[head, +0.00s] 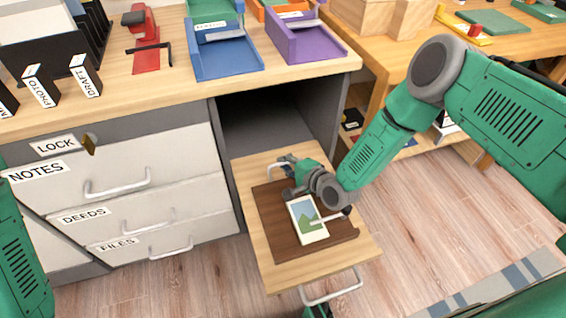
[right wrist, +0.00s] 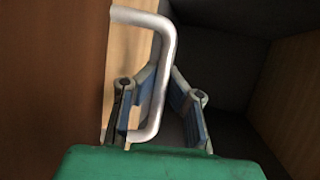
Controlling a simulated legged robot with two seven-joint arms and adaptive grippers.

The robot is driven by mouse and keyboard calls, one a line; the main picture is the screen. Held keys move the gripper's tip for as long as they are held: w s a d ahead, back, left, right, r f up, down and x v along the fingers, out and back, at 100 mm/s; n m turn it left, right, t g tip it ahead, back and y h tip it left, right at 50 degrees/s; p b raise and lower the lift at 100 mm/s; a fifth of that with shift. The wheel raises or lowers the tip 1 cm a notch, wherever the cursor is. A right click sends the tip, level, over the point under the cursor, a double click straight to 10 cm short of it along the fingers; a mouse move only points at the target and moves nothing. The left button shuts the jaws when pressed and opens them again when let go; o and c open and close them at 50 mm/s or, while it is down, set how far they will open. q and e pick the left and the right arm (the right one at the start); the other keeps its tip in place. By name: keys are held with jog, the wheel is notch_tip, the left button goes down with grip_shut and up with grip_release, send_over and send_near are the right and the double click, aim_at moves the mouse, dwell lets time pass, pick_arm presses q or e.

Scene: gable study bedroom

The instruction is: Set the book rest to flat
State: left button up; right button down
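The book rest (head: 268,215) is a dark brown board on the pulled-out wooden shelf (head: 262,262). A card with a green picture (head: 308,219) lies on it. I cannot tell whether the board is slightly tilted. A grey bar handle (head: 272,178) stands at its back left. My right gripper (head: 284,172) is at this handle. In the right wrist view, the handle (right wrist: 168,60) passes between the gripper's blue-padded fingers (right wrist: 163,105), which are apart; the board (right wrist: 50,90) fills the left side. A green part, perhaps my left gripper (head: 317,312), shows at the bottom edge.
The shelf has a front handle (head: 332,290) and a dark cavity (head: 265,122) behind it. Labelled drawers (head: 115,160) stand left. The desk top (head: 140,90) carries a blue tray (head: 225,60) and a purple tray (head: 305,42). Open floor (head: 430,210) lies right.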

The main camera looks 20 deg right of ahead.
jog(key=shift+d+f, duration=0.3)
jog(key=shift+d, duration=0.15)
jog(key=c, duration=1.6)
grip_release()
jog(key=shift+c, duration=0.2)
jog(key=shift+o, duration=0.2)
jog(key=shift+a, duration=0.1)
jog(key=shift+s, duration=0.15)
jog(key=shift+s+r, duration=0.15)
jog(key=shift+s, duration=0.1)
jog(key=v, duration=1)
jog(key=shift+d+r, duration=0.1)
jog(key=shift+d, duration=0.4)
jog(key=shift+s+r, duration=0.15)
jog(key=shift+s, duration=0.2)
